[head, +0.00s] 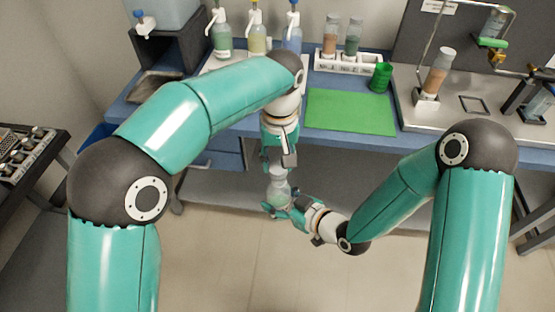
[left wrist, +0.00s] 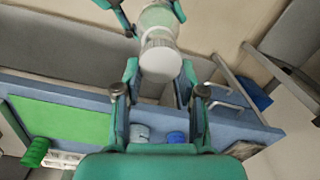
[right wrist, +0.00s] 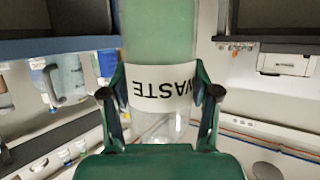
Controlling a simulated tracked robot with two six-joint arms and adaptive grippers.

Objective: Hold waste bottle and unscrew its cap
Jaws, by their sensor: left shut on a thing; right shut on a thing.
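The waste bottle (head: 279,190) is a clear bottle with greenish contents, held in the air in front of the bench. Its white label reads WASTE, upside down in the right wrist view (right wrist: 163,86). My right gripper (head: 277,201) is shut on the bottle's body at the label, with one finger on each side. The white ribbed cap (left wrist: 161,60) sits on the bottle's end. My left gripper (head: 278,166) is above the bottle, its fingers on both sides of the cap and shut on it. Whether the cap is loose cannot be told.
The blue bench (head: 340,136) behind carries a green mat (head: 350,112), a green cup (head: 381,77), a white rack (head: 348,64) with bottles and several pump bottles. A metal tray with apparatus stands at right. The floor below the bottle is clear.

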